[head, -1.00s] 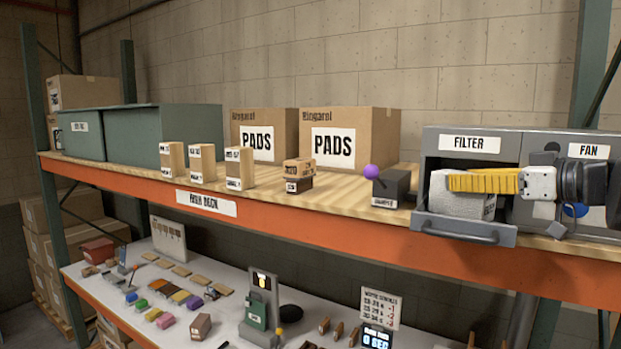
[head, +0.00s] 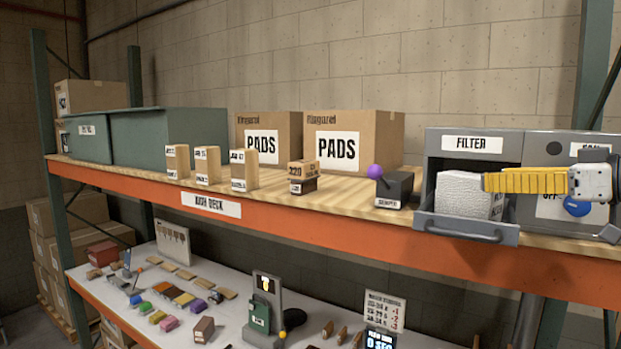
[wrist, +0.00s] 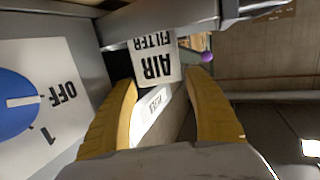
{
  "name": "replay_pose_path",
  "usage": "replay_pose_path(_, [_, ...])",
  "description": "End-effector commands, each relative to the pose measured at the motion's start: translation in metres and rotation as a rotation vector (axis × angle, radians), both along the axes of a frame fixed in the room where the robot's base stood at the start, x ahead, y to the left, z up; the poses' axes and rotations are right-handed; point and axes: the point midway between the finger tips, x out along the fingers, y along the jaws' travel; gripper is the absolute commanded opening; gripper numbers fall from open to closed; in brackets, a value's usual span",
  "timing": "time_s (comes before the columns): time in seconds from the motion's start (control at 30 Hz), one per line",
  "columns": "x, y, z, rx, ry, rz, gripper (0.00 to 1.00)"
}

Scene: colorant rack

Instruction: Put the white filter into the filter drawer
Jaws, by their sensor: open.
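The white filter (head: 463,194) is a speckled white block sitting in the pulled-out filter drawer (head: 466,229), under the FILTER label. Its AIR FILTER face (wrist: 157,66) shows upside down in the wrist view. My gripper (head: 486,182) has long yellow fingers and lies to the right of the filter, its tips overlapping the filter's right edge in the head view. In the wrist view my gripper (wrist: 158,82) is open, its fingers apart with the filter ahead of and between the tips. Contact with the filter cannot be told.
The FAN panel with a blue dial (head: 577,207) is right of the drawer, close to my gripper. A dark box with a purple knob (head: 376,171) stands left of the drawer. Small boxes, PADS cartons (head: 340,145) and green bins are further left. Bare wood deck lies between.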

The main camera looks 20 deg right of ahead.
Motion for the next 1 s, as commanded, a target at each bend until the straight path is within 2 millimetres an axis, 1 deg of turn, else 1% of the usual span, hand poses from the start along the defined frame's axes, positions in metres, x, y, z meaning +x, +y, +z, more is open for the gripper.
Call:
replay_pose_path(0.03, [-0.012, -0.005, -0.001, 0.0, 0.0, -0.006, 0.61])
replay_pose_path(0.1, [-0.026, -0.01, 0.002, 0.0, 0.0, -0.005, 0.61])
replay_pose_path(0.2, [-0.042, -0.014, 0.005, 0.0, 0.0, -0.003, 0.61])
replay_pose_path(0.33, [-0.055, -0.018, 0.008, 0.0, 0.0, -0.002, 0.61])
replay_pose_path(0.5, [-0.06, -0.019, 0.009, -0.001, 0.0, 0.001, 0.61])
replay_pose_path(1.0, [-0.059, -0.019, 0.009, 0.0, 0.0, 0.001, 0.61])
